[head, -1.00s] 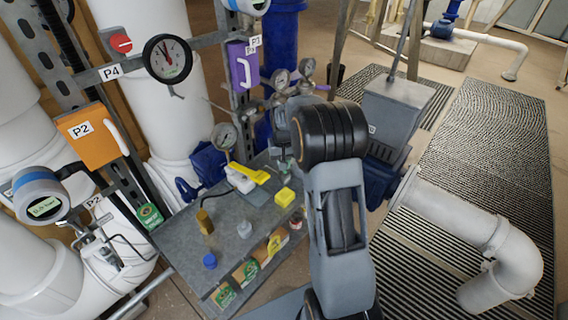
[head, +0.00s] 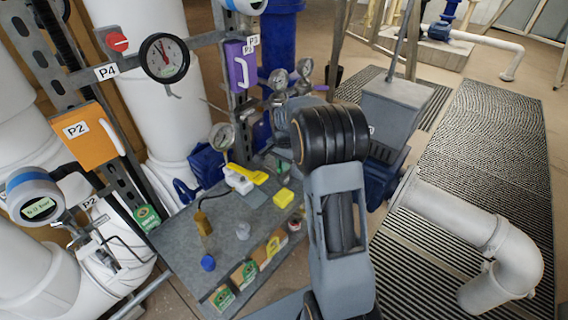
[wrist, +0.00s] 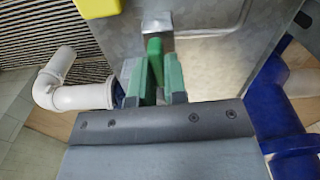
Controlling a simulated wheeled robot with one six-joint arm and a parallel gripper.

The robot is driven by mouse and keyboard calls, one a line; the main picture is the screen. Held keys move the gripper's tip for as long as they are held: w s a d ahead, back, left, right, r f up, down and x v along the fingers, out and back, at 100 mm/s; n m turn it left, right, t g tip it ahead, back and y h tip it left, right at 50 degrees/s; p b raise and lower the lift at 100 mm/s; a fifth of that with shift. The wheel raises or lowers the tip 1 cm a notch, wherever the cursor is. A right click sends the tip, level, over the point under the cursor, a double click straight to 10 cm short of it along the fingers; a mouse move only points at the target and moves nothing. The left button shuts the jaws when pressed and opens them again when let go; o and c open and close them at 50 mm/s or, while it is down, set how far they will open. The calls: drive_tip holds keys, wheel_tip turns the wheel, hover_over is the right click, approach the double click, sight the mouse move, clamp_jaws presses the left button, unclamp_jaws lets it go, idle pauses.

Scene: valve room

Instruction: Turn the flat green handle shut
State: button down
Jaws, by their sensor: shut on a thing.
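The flat green handle (wrist: 155,50) shows in the wrist view as a bright green strip in front of a grey metal plate. My gripper (wrist: 160,82) has two darker green fingers, one on each side of the strip's near end, and is shut on it. The strip's lower part is hidden between the fingers. In the head view my arm's dark wrist and grey link stand in front of this spot, so the handle and fingertips cannot be made out there.
A grey bench (head: 190,255) holds a yellow block (head: 284,197), a yellow-handled item (head: 245,174), a blue cap (head: 208,263) and small boxes. Pressure gauges (head: 221,136) stand close behind.

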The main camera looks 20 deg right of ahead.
drive_tip(key=shift+r+m, duration=0.1)
drive_tip(key=shift+m, duration=0.4)
drive_tip(key=c, duration=1.2)
unclamp_jaws()
drive_tip(key=shift+o, duration=0.2)
wheel_tip(320, 180, up, 14)
